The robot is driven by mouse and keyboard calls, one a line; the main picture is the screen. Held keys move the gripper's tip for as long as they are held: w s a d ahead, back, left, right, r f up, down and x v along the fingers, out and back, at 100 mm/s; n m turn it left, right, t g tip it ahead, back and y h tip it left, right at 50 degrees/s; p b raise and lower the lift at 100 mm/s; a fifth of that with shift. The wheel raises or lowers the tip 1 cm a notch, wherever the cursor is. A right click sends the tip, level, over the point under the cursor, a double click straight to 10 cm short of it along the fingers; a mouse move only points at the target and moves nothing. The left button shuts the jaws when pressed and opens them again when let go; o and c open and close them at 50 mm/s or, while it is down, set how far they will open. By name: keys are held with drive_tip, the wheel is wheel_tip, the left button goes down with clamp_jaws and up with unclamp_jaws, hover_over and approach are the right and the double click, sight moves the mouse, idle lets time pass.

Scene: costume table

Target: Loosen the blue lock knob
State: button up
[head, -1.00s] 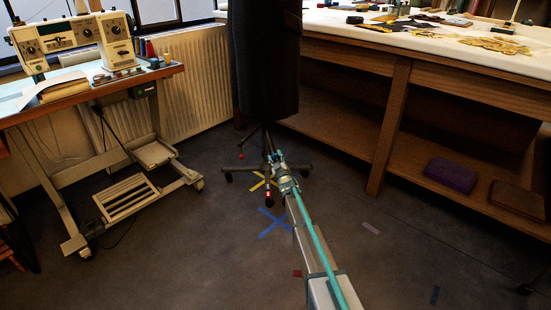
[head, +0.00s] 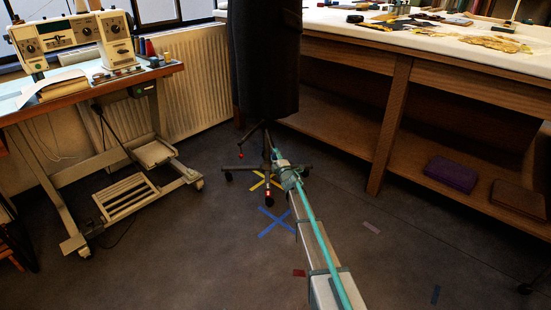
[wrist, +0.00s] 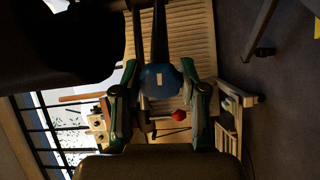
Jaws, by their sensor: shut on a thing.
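The blue lock knob (wrist: 160,80) is a round blue piece with a small pale mark, beside the dark upright pole in the wrist view. My gripper (wrist: 161,72) has one finger on each side of the knob and is shut on it. In the head view my gripper (head: 281,166) is low at the stand's pole, under the dark garment (head: 266,60). The knob is hidden there. The stand's dark legs (head: 236,170) spread over the floor. A small red piece (wrist: 181,115) shows near my right finger in the wrist view.
A sewing machine table (head: 60,90) stands at the left, with a radiator (head: 195,85) behind it. A long workbench (head: 385,50) with a lower shelf is at the right. Blue tape (head: 275,222) marks the open floor near the stand.

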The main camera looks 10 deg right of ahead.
drive_tip(key=shift+n, duration=0.7)
drive_tip(key=o, duration=1.2)
drive_tip(key=shift+c, duration=0.2)
drive_tip(key=s+d, duration=0.2)
drive_tip(key=s, duration=1)
drive_tip(key=shift+w+d, duration=0.1)
